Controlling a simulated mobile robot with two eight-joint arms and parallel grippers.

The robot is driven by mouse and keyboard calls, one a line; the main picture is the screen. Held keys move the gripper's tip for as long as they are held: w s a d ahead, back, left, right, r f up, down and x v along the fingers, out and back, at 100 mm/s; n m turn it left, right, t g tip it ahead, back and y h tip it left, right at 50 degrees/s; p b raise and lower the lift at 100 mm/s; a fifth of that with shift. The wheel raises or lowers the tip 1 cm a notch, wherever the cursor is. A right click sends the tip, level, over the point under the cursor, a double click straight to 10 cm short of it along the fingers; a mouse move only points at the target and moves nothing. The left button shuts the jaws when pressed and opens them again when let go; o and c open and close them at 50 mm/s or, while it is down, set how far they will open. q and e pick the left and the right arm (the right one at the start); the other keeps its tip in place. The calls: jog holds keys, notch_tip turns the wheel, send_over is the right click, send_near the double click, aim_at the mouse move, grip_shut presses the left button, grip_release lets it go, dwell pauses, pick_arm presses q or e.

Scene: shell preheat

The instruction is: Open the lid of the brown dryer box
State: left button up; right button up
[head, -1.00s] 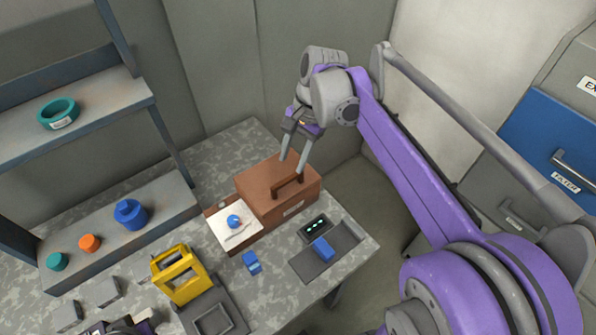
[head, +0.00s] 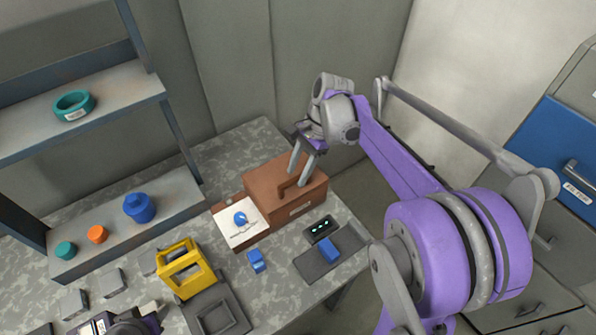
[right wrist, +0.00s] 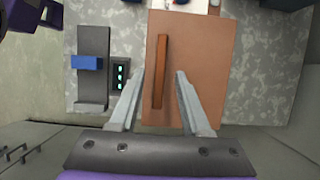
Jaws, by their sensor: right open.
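The brown dryer box (head: 262,186) stands on the speckled table with its lid down. A dark brown bar handle (head: 288,190) runs along the lid. My right gripper (head: 296,183) is open over the box, its fingertips close to the handle. In the right wrist view the handle (right wrist: 159,72) lies between the two fingers of the gripper (right wrist: 158,76), nearer the left one. I cannot tell whether the fingers reach down beside it. My left gripper (head: 128,325) shows only in part at the bottom edge of the head view.
A white sheet (head: 238,222) with a blue piece lies against the box's left side. A small display unit (head: 320,229) and a grey tray (head: 316,265) with a blue block are in front. A yellow frame (head: 187,270) stands left; a shelf (head: 120,225) is beyond.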

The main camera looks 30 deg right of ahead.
jog(key=shift+a+f, duration=0.1)
jog(key=shift+f, duration=0.15)
grip_shut()
dwell(1.4)
